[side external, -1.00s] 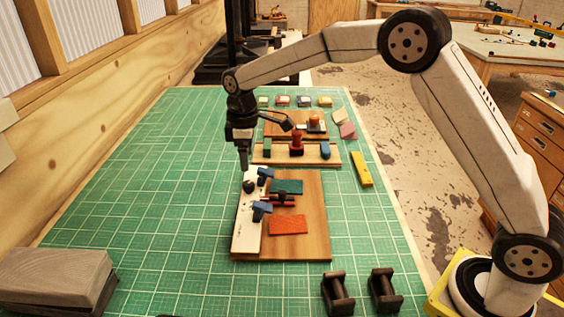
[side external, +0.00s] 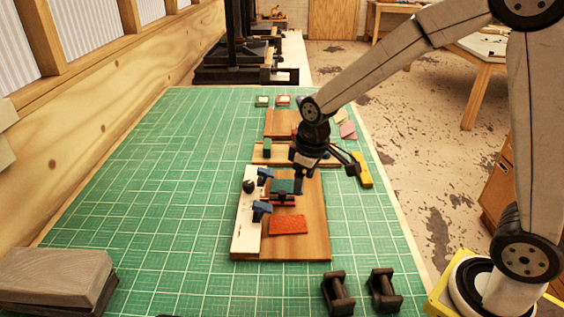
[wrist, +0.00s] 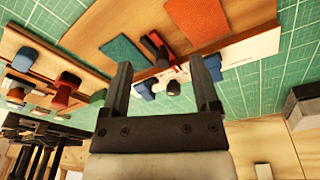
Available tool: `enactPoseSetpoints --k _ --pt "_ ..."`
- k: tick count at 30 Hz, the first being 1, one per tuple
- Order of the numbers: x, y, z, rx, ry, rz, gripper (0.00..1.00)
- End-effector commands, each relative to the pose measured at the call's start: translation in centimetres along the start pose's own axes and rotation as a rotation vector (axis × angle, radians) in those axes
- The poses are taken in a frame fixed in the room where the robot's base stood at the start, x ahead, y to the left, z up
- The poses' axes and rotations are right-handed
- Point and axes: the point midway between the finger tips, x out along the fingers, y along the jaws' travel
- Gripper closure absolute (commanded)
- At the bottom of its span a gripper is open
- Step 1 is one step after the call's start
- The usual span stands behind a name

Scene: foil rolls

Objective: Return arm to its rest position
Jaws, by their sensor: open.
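My gripper (side external: 299,186) hangs above the right part of a wooden board in the side external view. In the wrist view my gripper (wrist: 165,90) shows its two dark fingers spread apart with nothing held between them. The wooden board (side external: 312,225) carries a white strip (side external: 244,225) along its left side, blue clamps (side external: 261,210), a green pad (side external: 281,186) and an orange-red pad (side external: 288,225). A dark round knob (side external: 249,186) sits on the white strip. My arm partly hides the racks behind the board.
A wooden rack (side external: 270,160) stands behind the board, with a yellow block (side external: 365,175) to its right. Grey blocks (side external: 55,275) lie at front left, and two dark stands (side external: 338,292) at front right. The left of the green mat (side external: 150,180) is clear.

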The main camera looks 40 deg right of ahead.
Motion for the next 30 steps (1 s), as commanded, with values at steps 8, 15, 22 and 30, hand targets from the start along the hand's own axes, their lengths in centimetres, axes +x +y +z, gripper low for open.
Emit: enactPoseSetpoints --k 8,15,22,30 --pt "0.4 -0.7 6.8 0.176 0.049 0.015 0.21" --pt "0.9 -1.5 11.1 0.287 0.080 0.021 0.21" --pt "1.1 -1.7 12.3 0.319 0.090 0.022 0.21" --pt "1.1 -1.7 12.3 0.317 0.090 0.022 0.21"
